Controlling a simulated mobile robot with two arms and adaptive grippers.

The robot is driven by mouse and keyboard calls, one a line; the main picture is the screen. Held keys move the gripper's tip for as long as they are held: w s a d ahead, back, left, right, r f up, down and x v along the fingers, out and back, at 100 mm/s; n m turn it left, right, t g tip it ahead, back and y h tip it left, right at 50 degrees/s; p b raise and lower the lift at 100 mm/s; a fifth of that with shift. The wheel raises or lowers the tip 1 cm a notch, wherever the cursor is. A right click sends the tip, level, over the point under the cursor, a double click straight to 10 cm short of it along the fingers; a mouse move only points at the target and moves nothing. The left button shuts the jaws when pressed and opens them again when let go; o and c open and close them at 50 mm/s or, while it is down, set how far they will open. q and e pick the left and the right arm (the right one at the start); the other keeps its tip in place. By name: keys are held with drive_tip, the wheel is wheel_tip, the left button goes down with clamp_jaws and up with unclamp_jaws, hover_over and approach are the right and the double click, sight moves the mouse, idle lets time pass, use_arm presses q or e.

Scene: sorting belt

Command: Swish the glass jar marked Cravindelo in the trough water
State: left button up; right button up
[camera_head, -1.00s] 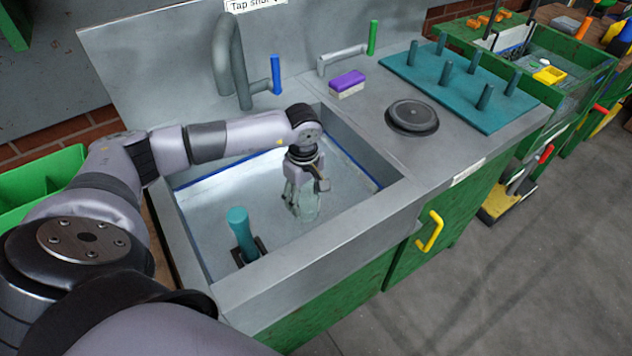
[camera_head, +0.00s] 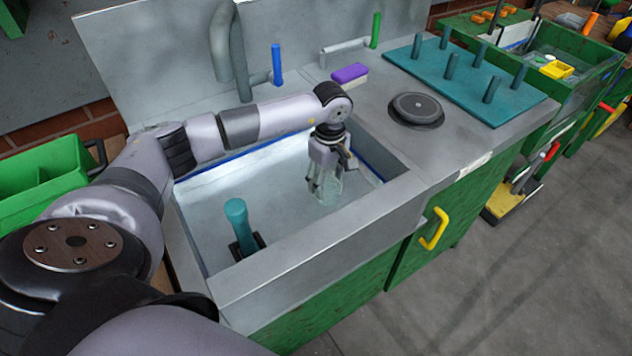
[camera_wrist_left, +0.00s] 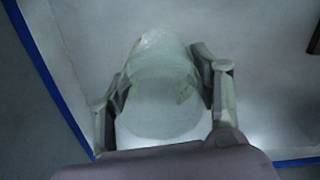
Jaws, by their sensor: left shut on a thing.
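My left gripper (camera_head: 325,181) points down into the grey trough (camera_head: 310,250) and is shut on a clear glass jar (camera_head: 330,191). The jar hangs below the fingers, low in the trough near its right side. In the left wrist view the jar (camera_wrist_left: 160,95) fills the space between the two fingers, looking greenish and see-through. I cannot read any marking on it. Pale water (camera_head: 240,185) covers the trough floor; I cannot tell exactly how deep the jar sits in it. My right gripper is not in view.
A teal upright handle (camera_head: 239,222) on a dark base stands in the trough's front left. A purple and white sponge or brush (camera_head: 350,74), a round black disc (camera_head: 416,108) and a teal peg board (camera_head: 465,85) lie on the right counter. A grey tap (camera_head: 230,50) stands behind.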

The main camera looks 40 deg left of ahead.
use_arm(q)
drive_tip(key=shift+w+d, duration=0.25)
drive_tip(key=shift+w, duration=0.4)
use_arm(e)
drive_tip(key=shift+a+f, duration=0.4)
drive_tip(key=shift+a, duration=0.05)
use_arm(q)
drive_tip(key=shift+s, duration=0.1)
